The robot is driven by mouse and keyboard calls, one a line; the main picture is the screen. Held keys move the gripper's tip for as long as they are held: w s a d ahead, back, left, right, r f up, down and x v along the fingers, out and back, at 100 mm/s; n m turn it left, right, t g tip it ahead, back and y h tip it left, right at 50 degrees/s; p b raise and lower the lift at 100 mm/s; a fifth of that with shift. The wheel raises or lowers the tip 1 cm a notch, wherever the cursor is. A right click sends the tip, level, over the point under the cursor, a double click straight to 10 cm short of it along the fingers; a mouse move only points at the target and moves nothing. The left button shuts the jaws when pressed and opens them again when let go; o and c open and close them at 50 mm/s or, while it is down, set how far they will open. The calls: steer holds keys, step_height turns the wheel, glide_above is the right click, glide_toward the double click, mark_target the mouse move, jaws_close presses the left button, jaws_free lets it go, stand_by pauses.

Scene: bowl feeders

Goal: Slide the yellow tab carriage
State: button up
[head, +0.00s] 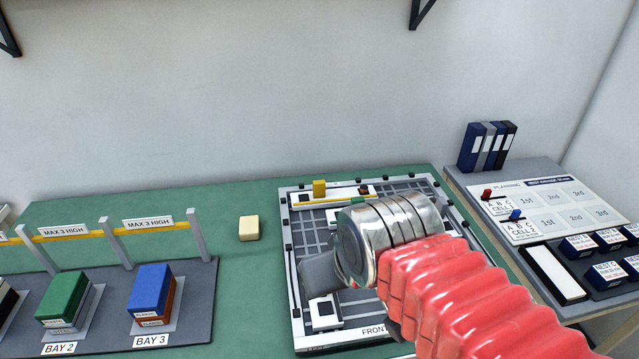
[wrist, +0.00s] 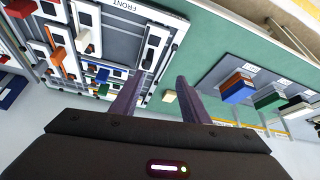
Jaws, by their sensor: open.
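The yellow tab (head: 319,188) stands upright at the far left corner of the flat panel (head: 296,330), on a pale strip near the panel's back edge. My wrist and red arm hide the panel's middle and right front.
A cream block (head: 249,228) lies on the green table left of the panel. Bay racks with a green block (head: 64,295) and a blue block (head: 151,285) stand at left. A planning board (head: 550,210) and binders (head: 485,147) are at right.

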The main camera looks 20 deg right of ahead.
steer(key=shift+o, duration=0.8)
steer(key=shift+w+r, duration=0.2)
steer(key=shift+w, duration=0.15)
steer(key=shift+m, duration=0.3)
steer(key=w+r, duration=0.1)
steer(key=w, duration=0.2)
steer(key=w+d+r, duration=0.1)
steer(key=w, duration=0.3)
steer(key=w+d+r, duration=0.1)
steer(key=w+r, duration=0.1)
steer(key=w, duration=0.1)
steer(key=shift+w+d, duration=0.1)
steer(key=shift+w, duration=0.25)
steer(key=m+g, duration=0.1)
steer(key=m, duration=0.1)
glide_above(319, 182)
steer(key=s, duration=0.5)
step_height(319, 182, down, 9)
steer(key=shift+a+h, duration=0.4)
steer(key=shift+a, duration=0.05)
steer(key=x, duration=1.3)
steer(key=shift+f, duration=0.4)
